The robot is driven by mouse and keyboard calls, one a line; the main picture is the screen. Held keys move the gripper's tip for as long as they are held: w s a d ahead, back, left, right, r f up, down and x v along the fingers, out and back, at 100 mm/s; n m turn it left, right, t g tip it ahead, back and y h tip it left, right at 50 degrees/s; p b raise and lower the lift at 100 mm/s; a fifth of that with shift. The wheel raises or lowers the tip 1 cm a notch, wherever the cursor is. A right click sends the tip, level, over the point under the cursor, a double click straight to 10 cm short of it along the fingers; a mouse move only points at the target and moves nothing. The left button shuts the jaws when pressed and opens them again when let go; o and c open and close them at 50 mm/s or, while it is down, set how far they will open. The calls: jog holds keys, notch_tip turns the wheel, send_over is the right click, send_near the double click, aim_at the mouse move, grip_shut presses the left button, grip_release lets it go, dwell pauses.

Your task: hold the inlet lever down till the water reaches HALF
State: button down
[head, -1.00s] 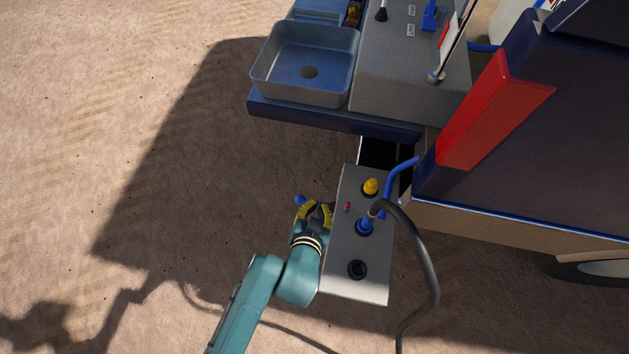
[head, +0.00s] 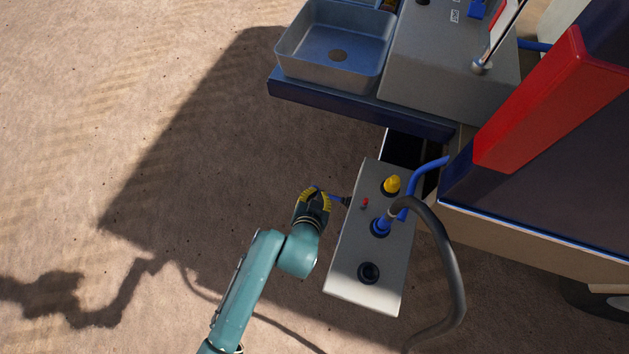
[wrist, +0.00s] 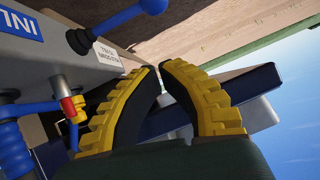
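The inlet lever is a blue rod (wrist: 118,20) with a round blue knob (wrist: 153,6), at the top of the wrist view. In the head view, its blue rod (head: 333,197) sticks out from the left side of the grey control box (head: 346,270), and its knob is hidden or hard to tell. My gripper (head: 314,192) is beside that side, over the lever's outer end. In the wrist view, my gripper's yellow fingers (wrist: 159,68) have their tips close together with nothing seen between them. The lever lies beyond them, apart in the picture; contact cannot be told. No water level or HALF mark is readable.
A grey basin (head: 290,66) stands behind. Open ground (head: 190,200) lies left.

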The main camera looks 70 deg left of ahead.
aim_at(330, 196)
jog(key=a+f+b, duration=0.1)
jog(key=f, duration=0.1)
jog(key=w+a+f+b, duration=0.1)
jog(key=f, duration=0.1)
jog(key=a+f+b, duration=0.1)
jog(key=a+f, duration=0.1)
jog(key=shift+w+f, duration=0.1)
jog(key=shift+w, duration=0.25)
